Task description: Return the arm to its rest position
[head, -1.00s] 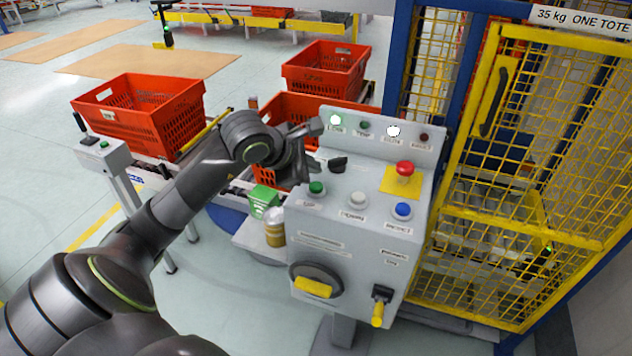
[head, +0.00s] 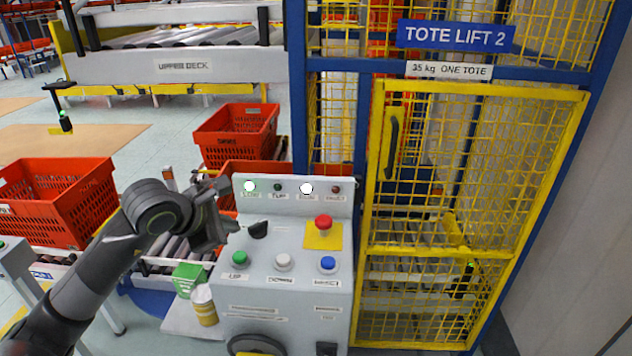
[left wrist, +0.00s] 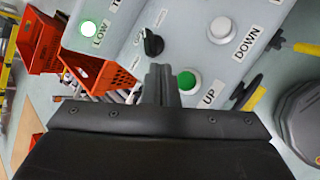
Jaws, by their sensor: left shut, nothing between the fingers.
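My left arm comes in from the left in the head view. My left gripper (head: 232,226) is shut and empty at the left edge of the grey control panel (head: 297,210). In the left wrist view its closed fingertips (left wrist: 160,75) show over the panel, between the black selector knob (left wrist: 152,42) and the green UP button (left wrist: 187,81). I cannot tell whether they touch the panel. The knob also shows in the head view (head: 258,230), just right of the fingers. The green button (head: 239,258) is below them. My right gripper is not in view.
A red mushroom button (head: 323,222), a white button (head: 284,262) and a blue button (head: 328,263) are on the panel. Orange totes (head: 236,138) stand behind. A yellow mesh cage (head: 475,175) is right.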

